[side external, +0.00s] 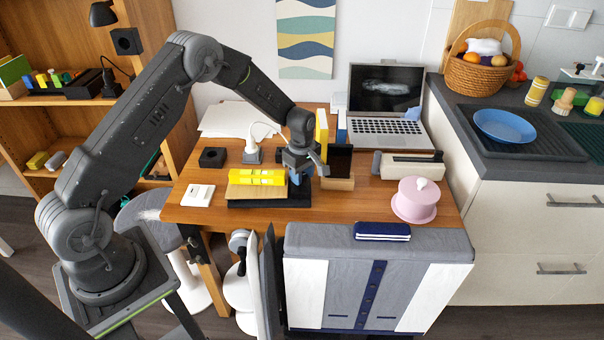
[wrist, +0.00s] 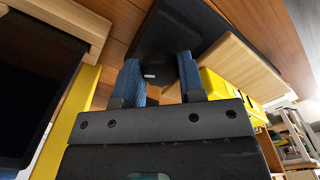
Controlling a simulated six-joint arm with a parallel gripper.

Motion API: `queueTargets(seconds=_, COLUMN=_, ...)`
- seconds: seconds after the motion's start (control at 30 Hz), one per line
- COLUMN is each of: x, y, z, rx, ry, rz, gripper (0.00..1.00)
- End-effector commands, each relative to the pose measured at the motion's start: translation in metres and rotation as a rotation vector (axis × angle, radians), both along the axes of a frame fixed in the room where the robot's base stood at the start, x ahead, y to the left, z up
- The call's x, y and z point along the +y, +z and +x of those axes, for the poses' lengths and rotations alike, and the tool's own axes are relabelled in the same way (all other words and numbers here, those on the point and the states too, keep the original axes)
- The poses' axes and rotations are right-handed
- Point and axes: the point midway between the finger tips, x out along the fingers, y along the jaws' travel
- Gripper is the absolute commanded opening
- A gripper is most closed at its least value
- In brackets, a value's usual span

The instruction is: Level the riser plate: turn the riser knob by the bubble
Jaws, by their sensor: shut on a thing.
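The riser plate (side external: 241,191) is a pale wooden board over a black base (side external: 270,202) on the desk. A yellow spirit level (side external: 258,177) lies along the plate; its bubble is too small to read. My gripper (side external: 296,177) points down at the plate's right end. In the wrist view its blue fingers (wrist: 161,74) are shut on the dark riser knob (wrist: 158,52), with a small pale mark showing between them. The wrist view also shows the wooden plate (wrist: 232,50) and part of the level (wrist: 222,88). I cannot tell the plate's tilt.
A wooden organiser with a dark panel (side external: 340,160) stands just right of my gripper, with upright yellow (side external: 321,130) books behind. A white plug-like device (side external: 252,150) and a black block (side external: 212,157) stand behind the level. A pink round box (side external: 415,200) is farther right.

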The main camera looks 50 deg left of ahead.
Motion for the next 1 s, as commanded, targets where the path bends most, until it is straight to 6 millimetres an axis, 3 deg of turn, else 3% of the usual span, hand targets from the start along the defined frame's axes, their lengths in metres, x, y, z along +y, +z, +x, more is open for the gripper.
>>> queueTargets(seconds=0.37, x=0.0000, y=0.0003, z=-0.0002, rx=0.000, ry=-0.100, rz=0.000, gripper=0.13)
queueTargets(seconds=1.0, x=0.0007, y=0.0003, z=-0.0020, rx=0.000, ry=-0.669, rz=0.000, gripper=0.13)
